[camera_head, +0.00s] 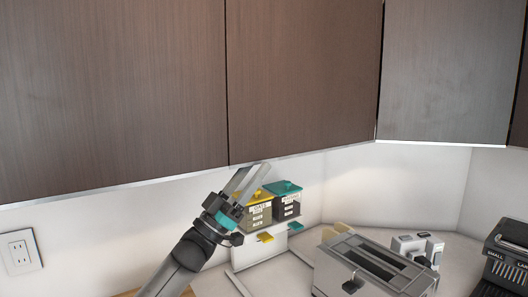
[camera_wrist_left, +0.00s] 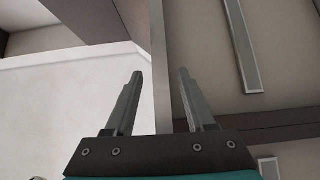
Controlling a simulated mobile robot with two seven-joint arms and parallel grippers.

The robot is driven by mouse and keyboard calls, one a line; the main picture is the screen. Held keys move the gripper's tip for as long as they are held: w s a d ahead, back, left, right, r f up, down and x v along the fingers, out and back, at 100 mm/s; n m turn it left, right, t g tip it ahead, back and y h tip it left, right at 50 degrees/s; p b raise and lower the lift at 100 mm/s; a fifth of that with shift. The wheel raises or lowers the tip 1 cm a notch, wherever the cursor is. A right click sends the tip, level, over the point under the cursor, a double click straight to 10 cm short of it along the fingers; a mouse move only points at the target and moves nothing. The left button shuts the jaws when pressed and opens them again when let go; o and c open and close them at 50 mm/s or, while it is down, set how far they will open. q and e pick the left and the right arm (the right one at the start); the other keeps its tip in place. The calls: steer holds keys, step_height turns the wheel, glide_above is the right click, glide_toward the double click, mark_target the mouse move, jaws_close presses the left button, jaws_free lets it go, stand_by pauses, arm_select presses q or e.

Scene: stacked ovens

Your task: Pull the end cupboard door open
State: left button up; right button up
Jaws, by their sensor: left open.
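Flat brown wall cupboard doors hang across the top of the head view: a left door (camera_head: 110,90), a middle door (camera_head: 300,75) and a greyer door (camera_head: 445,70) at the right corner. I cannot tell which is the end door. My left gripper (camera_head: 252,173) is open and empty, pointing up at the lower edge near the seam between the left and middle doors. In the left wrist view the spread fingers (camera_wrist_left: 159,75) have a panel edge (camera_wrist_left: 158,50) between them in the picture; contact cannot be told. A long grey bar (camera_wrist_left: 243,45) shows right of them. My right gripper is not in view.
Yellow-lidded (camera_head: 258,212) and green-lidded (camera_head: 287,203) boxes stand behind my left gripper. A grey tray-like unit (camera_head: 370,262) and a black machine (camera_head: 508,250) stand on the right. A wall socket (camera_head: 19,251) is at the lower left.

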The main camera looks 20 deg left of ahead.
mark_target(260, 163)
arm_select(q)
steer(key=shift+y, duration=0.3)
steer(key=shift+p+x, duration=0.3)
steer(key=shift+x, duration=1.75)
jaws_close()
